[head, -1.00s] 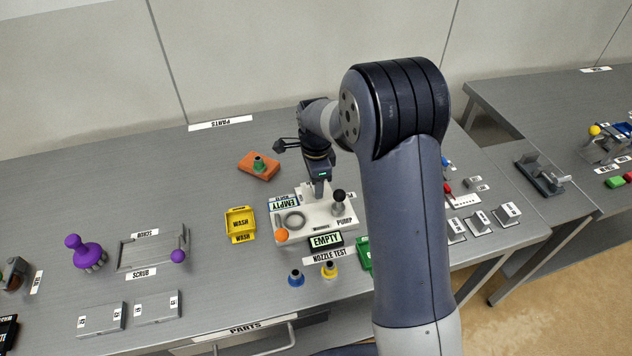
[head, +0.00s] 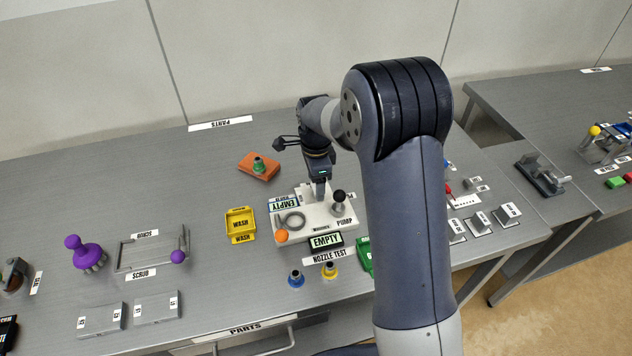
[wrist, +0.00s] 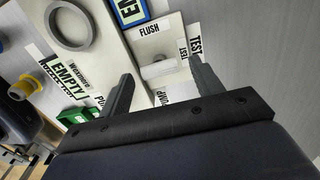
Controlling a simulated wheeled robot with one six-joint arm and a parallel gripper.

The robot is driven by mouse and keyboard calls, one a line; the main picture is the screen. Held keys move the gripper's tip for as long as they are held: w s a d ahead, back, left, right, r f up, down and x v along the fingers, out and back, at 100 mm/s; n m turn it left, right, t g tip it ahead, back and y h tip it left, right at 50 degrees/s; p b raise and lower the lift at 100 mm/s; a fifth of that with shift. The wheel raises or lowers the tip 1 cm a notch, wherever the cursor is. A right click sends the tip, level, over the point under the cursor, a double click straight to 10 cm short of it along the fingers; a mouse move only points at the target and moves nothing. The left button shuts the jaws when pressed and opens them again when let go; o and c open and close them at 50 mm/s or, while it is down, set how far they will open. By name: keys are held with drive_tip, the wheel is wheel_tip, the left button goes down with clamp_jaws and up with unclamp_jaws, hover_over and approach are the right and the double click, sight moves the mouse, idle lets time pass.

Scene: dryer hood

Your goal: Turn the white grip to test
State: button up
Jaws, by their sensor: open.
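The white grip (wrist: 160,69) shows in the wrist view as a short pale bar on the white nozzle test unit (wrist: 110,12). The labels FLUSH, TEST and PUMP lie around it. My gripper (wrist: 161,72) is open, with one finger on each side of the grip. I cannot tell whether either finger touches it. In the head view my gripper (head: 319,188) points down at the back part of the unit (head: 318,222), and the grip is hidden there.
A black-knobbed lever (head: 339,196), a grey ring (head: 291,222) and an orange ball (head: 282,236) are on the unit. A yellow wash tray (head: 240,222) and an orange block (head: 259,166) are to its left. Blue (head: 296,278) and yellow (head: 330,270) nozzles stand in front.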

wheel_tip(320, 180, up, 10)
idle(0.4)
wheel_tip(320, 180, down, 11)
drive_tip(key=shift+r, duration=0.1)
idle(0.5)
idle(0.4)
